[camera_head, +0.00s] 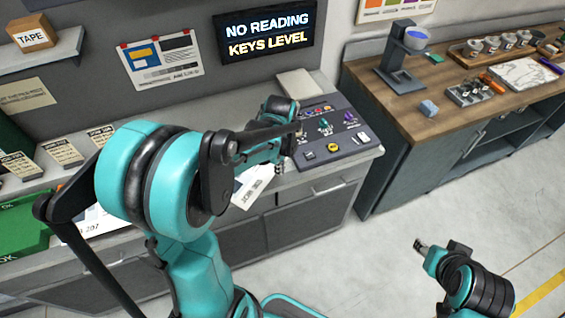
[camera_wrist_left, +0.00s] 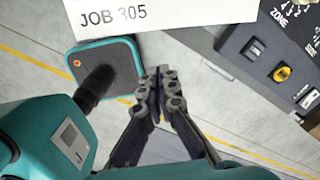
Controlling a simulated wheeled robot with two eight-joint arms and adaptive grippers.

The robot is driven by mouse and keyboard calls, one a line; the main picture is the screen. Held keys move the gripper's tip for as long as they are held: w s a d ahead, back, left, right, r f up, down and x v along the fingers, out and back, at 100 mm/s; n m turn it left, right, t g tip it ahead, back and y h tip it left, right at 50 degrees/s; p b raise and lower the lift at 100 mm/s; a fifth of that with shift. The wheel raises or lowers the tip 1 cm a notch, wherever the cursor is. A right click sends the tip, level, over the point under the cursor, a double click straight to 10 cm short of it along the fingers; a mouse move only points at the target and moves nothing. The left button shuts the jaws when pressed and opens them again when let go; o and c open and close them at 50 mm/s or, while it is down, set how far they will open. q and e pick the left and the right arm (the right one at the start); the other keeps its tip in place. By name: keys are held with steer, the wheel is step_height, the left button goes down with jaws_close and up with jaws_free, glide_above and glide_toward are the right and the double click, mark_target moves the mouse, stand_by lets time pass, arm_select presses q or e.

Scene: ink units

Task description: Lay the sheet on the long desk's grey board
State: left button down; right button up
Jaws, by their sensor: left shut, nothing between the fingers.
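A white sheet (camera_head: 250,187) lies at the front edge of the grey desk, partly hidden by my left arm. In the left wrist view the sheet (camera_wrist_left: 165,18) reads JOB 305 and extends past the desk edge, over the floor. My left gripper (camera_head: 279,168) is over that edge, close to the sheet. In the left wrist view its fingers (camera_wrist_left: 160,75) are together and empty, just short of the sheet's edge. My right gripper (camera_head: 420,246) is low over the floor at right, away from both desks; its jaw opening is too small to judge. I cannot single out the grey board.
A control panel (camera_head: 328,138) with knobs stands beside the sheet on the grey desk. More papers (camera_head: 95,222) and a green box (camera_head: 22,222) are at left. The wooden bench (camera_head: 430,105) at right holds a stand (camera_head: 397,62) and a tray. The floor between is clear.

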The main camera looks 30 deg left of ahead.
mark_target(263, 181)
arm_select(q)
steer(key=a+f+b, duration=0.1)
steer(key=f, duration=0.2)
steer(key=a+f+b, duration=0.1)
steer(key=f, duration=0.2)
steer(key=f+b, duration=0.1)
steer(key=f, duration=0.2)
steer(key=shift+s+a+f, duration=0.25)
steer(key=shift+s+a, duration=0.1)
steer(key=shift+a, duration=0.05)
steer(key=a, duration=0.3)
steer(key=shift+a, duration=0.2)
steer(key=shift+d, duration=0.15)
